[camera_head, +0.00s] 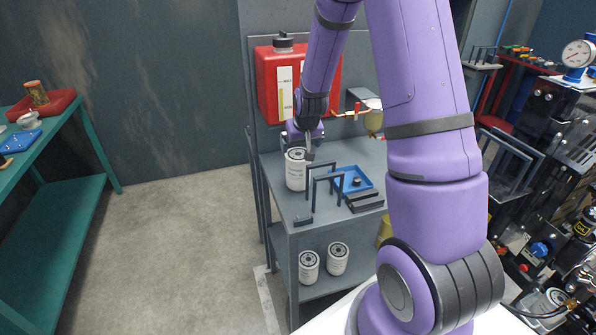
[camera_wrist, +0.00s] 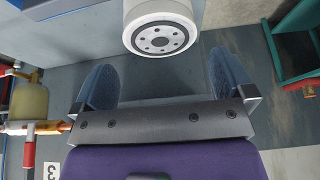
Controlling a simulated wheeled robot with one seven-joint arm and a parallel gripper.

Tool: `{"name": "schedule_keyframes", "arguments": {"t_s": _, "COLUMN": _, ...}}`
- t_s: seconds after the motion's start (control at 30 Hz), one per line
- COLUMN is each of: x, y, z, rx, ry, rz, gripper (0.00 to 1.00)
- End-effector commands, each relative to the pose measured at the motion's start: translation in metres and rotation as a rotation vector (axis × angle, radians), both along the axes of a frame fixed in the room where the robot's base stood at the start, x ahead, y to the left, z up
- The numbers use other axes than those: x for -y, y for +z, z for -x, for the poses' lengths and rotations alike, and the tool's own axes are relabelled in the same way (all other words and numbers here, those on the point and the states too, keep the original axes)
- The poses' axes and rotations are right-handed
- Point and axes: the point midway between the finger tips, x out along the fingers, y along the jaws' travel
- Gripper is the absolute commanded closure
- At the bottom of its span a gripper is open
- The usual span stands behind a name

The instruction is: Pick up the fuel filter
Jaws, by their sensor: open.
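A white fuel filter (camera_head: 295,172) stands upright on the top of the grey cart, at its left side. My gripper (camera_head: 308,146) is close to the upper part of this filter. In the wrist view the filter (camera_wrist: 160,14) is at the top middle, with its holed end face turned to the camera. My gripper (camera_wrist: 162,68) is open there, one finger on each side of the filter's line, with a gap on both sides. I cannot tell how deep the filter sits between the fingers.
Two more white filters (camera_head: 309,266) (camera_head: 338,258) stand on the cart's lower shelf. A dark bracket frame (camera_head: 328,180) and a blue tray (camera_head: 352,178) are beside the upright filter. A red tank (camera_head: 267,85) hangs behind. A green table (camera_head: 60,215) is at left.

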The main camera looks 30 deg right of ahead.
Motion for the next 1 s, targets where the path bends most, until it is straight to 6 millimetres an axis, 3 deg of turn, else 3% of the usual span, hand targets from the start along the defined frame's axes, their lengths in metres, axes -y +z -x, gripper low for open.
{"name": "schedule_keyframes", "arguments": {"t_s": 0.2, "x": 0.002, "y": -0.023, "z": -0.010, "rx": -0.002, "ry": 0.001, "rz": -0.001, "gripper": 0.00}}
{"name": "schedule_keyframes", "arguments": {"t_s": 0.47, "x": 0.004, "y": -0.037, "z": -0.015, "rx": -0.001, "ry": 0.001, "rz": -0.001, "gripper": 0.00}}
{"name": "schedule_keyframes", "arguments": {"t_s": 0.73, "x": 0.008, "y": -0.068, "z": -0.026, "rx": -0.002, "ry": 0.000, "rz": -0.001, "gripper": 0.00}}
{"name": "schedule_keyframes", "arguments": {"t_s": 1.0, "x": 0.009, "y": -0.076, "z": -0.031, "rx": 0.001, "ry": 0.001, "rz": 0.001, "gripper": 0.00}}
